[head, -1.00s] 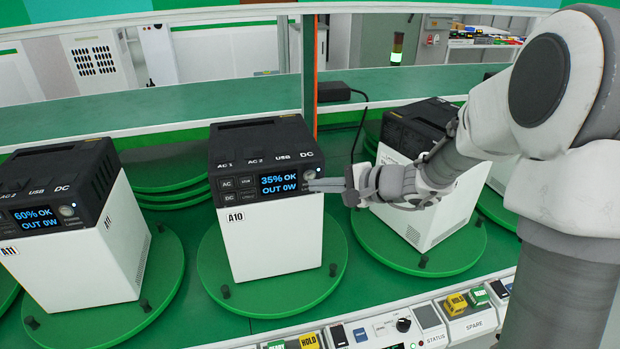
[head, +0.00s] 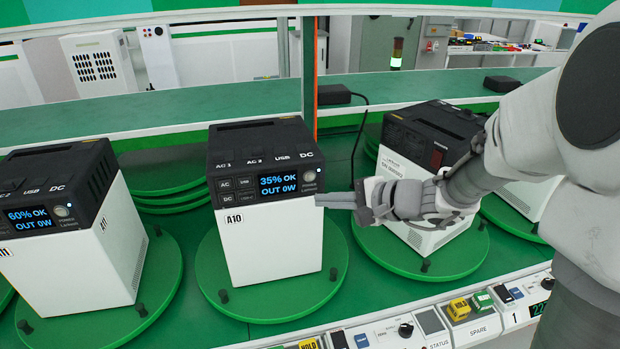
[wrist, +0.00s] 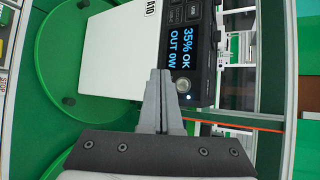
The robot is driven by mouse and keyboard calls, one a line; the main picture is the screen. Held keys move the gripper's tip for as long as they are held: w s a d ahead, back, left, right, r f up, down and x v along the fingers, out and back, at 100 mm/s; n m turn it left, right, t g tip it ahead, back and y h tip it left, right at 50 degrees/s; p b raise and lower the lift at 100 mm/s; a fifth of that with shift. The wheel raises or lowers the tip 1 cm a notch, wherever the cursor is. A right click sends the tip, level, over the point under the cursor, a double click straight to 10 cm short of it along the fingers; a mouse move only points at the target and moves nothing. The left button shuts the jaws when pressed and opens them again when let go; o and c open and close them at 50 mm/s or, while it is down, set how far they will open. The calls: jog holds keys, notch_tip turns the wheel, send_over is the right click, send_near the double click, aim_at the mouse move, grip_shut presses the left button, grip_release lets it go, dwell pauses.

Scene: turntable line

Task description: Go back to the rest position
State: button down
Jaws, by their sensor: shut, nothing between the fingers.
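My gripper (head: 322,200) is shut and empty, its thin grey fingers pointing left. In the head view it is just in front of the right side of the A10 power station (head: 268,235), below its round button. In the wrist view the shut fingers (wrist: 160,85) lie over the edge of the same unit, beside the round button (wrist: 184,86). I cannot tell whether the tips touch the case. The A10 unit has a white body and black top; its screen (head: 284,184) reads 35% OK, OUT 0W. It stands upright on a green turntable (head: 215,275).
The A11 unit (head: 65,260), reading 60% OK, stands at left. Another unit (head: 425,140) stands behind my gripper on its turntable (head: 455,258). A control strip with yellow (head: 458,308) and green buttons runs along the front. An orange-edged post (head: 309,65) rises behind A10.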

dwell(0.4)
jog(key=s+a+r+n+g+h, duration=0.1)
jog(key=s+r+n+g, duration=0.25)
jog(key=s, duration=0.45)
jog(key=s+d+r+n+t+h, duration=0.2)
jog(key=s+d+n+h, duration=0.5)
jog(key=s+d, duration=0.6)
jog(key=s+h, duration=0.2)
jog(key=shift+s+d+r+h, duration=0.15)
jog(key=shift+d+h, duration=0.15)
jog(key=shift+h, duration=0.1)
jog(key=shift+a, duration=0.2)
